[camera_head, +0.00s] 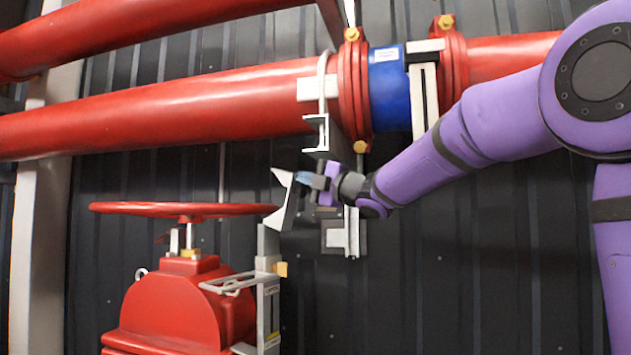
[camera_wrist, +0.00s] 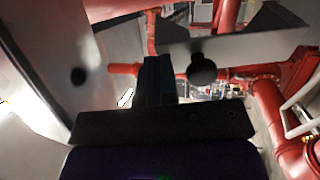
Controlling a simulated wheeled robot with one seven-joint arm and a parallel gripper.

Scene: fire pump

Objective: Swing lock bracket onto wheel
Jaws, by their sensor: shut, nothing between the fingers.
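The red handwheel (camera_head: 150,208) lies flat on top of the red valve body (camera_head: 185,305) at the lower left of the head view. The lock bracket (camera_head: 284,203), a light grey metal piece, stands tilted at the wheel's right rim, above a grey post (camera_head: 268,243). It overlaps the rim in the picture; I cannot tell whether they touch. My gripper (camera_head: 303,178) is just right of the bracket, fingers shut with nothing between them. In the wrist view, the shut dark fingers (camera_wrist: 156,78) lie between grey plates of the bracket (camera_wrist: 255,46). Contact with the bracket is unclear.
Large red pipes (camera_head: 180,107) with a blue coupling (camera_head: 387,88) run above my gripper. A grey hanging bracket (camera_head: 317,133) sits close above it. A grey wall plate (camera_head: 343,236) is below and behind. The dark ribbed wall is clear at lower right.

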